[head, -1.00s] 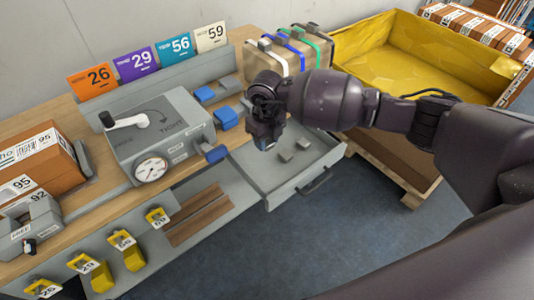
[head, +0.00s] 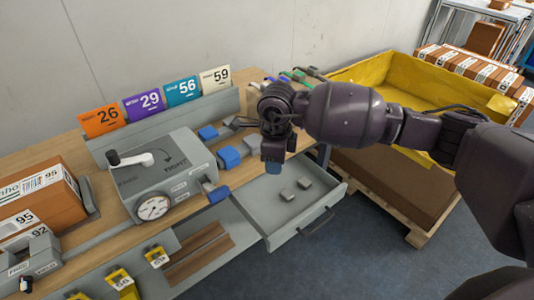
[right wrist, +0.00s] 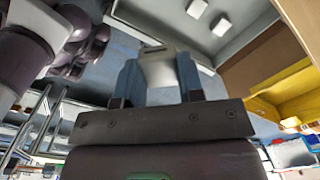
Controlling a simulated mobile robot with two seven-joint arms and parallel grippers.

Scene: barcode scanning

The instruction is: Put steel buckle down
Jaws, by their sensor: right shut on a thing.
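My right gripper (head: 273,166) hangs over the back-left part of an open grey drawer (head: 258,213). In the right wrist view its two blue fingers (right wrist: 160,82) are shut on a pale grey steel buckle (right wrist: 158,66). The fingers cover the buckle's sides. In the head view the held buckle is hidden by the gripper. Two small grey blocks, which look like buckles, lie in the drawer; one (head: 287,195) is nearer the front, the other (head: 304,183) farther right. My left gripper is not identifiable in either view.
A grey tensioner box with a gauge (head: 152,207) stands on the wooden bench left of the drawer. Blue-handled tools (head: 228,157) lie beside it. Numbered cards (head: 143,101) stand behind. A yellow-lined crate (head: 385,70) is to the right.

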